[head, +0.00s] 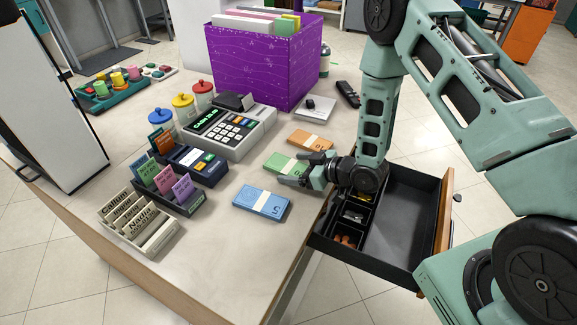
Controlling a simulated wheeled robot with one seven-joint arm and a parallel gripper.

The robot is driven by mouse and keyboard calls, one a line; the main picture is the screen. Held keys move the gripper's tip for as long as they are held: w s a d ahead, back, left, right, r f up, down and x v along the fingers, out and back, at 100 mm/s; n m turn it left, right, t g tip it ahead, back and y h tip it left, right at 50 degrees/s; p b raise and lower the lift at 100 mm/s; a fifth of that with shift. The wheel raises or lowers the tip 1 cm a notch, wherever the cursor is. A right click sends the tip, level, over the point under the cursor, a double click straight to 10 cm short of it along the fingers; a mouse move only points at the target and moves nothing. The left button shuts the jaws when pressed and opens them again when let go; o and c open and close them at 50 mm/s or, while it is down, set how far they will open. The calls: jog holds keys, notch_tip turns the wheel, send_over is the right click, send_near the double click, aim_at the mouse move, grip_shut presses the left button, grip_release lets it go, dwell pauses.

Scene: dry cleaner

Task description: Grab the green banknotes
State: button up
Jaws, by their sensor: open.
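The green banknotes (282,163) lie as a flat banded bundle on the counter, between an orange bundle and a blue bundle. My gripper (285,173) is low over the counter at the right end of the green bundle, its fingers pointing left. The fingers are open and overlap the bundle's near right part in the picture. I cannot tell whether they touch it or sit around it. Part of the green bundle is hidden behind the fingers.
Blue banknotes (262,203) lie nearer and orange banknotes (311,140) lie farther. A cash register (228,130) and card holders (165,188) stand to the left. An open drawer (405,215) juts out at the right. A purple box (262,62) stands behind.

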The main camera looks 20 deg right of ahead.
jog(key=shift+c, duration=0.4)
jog(key=c, duration=1)
jog(key=shift+c, duration=0.2)
jog(key=shift+r, duration=0.1)
